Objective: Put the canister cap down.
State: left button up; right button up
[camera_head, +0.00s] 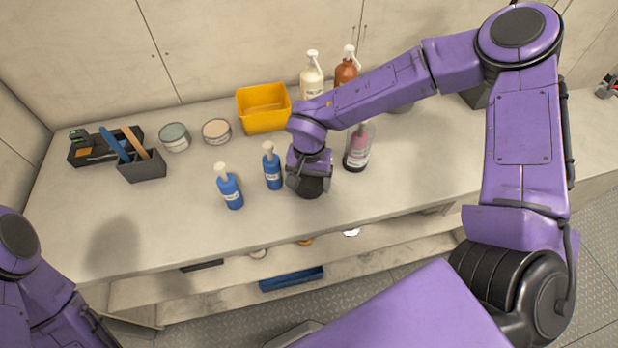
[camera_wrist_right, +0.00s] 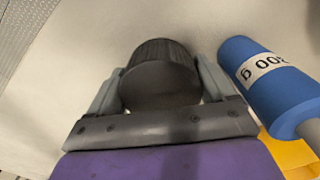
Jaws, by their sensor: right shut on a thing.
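My right gripper (camera_head: 309,186) is over the bench, right of the blue bottles. In the right wrist view, my right gripper (camera_wrist_right: 160,88) has its two grey fingers on either side of a dark, ribbed round cap (camera_wrist_right: 160,75), the canister cap, and is shut on it. The cap is low, near the pale bench top; I cannot tell whether it touches. In the head view the cap is hard to tell apart from the dark gripper. My left arm shows at the lower left, but its gripper is not in view.
Two blue bottles (camera_head: 230,188) (camera_head: 272,168) stand left of the right gripper; one is close in the wrist view (camera_wrist_right: 265,85). A pinkish bottle (camera_head: 357,148) stands to the right. A yellow bin (camera_head: 264,108) is behind. Bare bench (camera_head: 170,225) lies at front left.

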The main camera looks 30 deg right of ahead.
jog(key=shift+f, duration=0.15)
jog(key=shift+f, duration=0.15)
jog(key=o, duration=1.2)
notch_tip(320, 180, up, 13)
jog(key=shift+w+f, duration=0.1)
